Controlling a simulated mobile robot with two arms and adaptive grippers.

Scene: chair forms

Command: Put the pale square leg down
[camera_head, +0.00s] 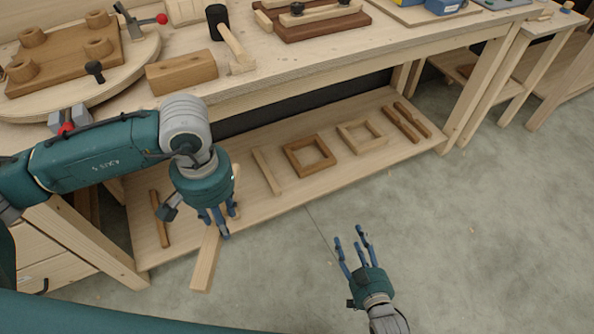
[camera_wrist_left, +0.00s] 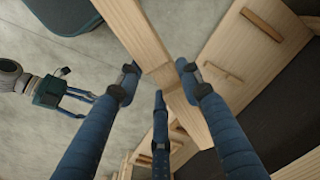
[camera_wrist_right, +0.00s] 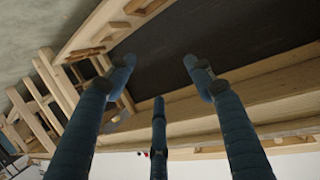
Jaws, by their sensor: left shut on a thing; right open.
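The pale square leg (camera_head: 205,262) is in my left gripper (camera_head: 217,222), over the front edge of the lower shelf (camera_head: 235,200). Its near end sticks out past the edge, over the floor. In the left wrist view the leg (camera_wrist_left: 137,32) runs between the fingers of my left gripper (camera_wrist_left: 158,82). Whether the leg touches the shelf I cannot tell. My right gripper (camera_head: 352,243) is open and empty above the floor in front of the bench. In its own view nothing is between its fingers (camera_wrist_right: 158,75).
On the lower shelf are a brown stick (camera_head: 160,218), a pale stick (camera_head: 267,171), a brown square frame (camera_head: 290,157), a pale frame (camera_head: 343,134) and two brown sticks (camera_head: 403,124). A mallet (camera_head: 233,42) and a brown block (camera_head: 182,73) lie on the bench top. The floor (camera_head: 480,230) is clear.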

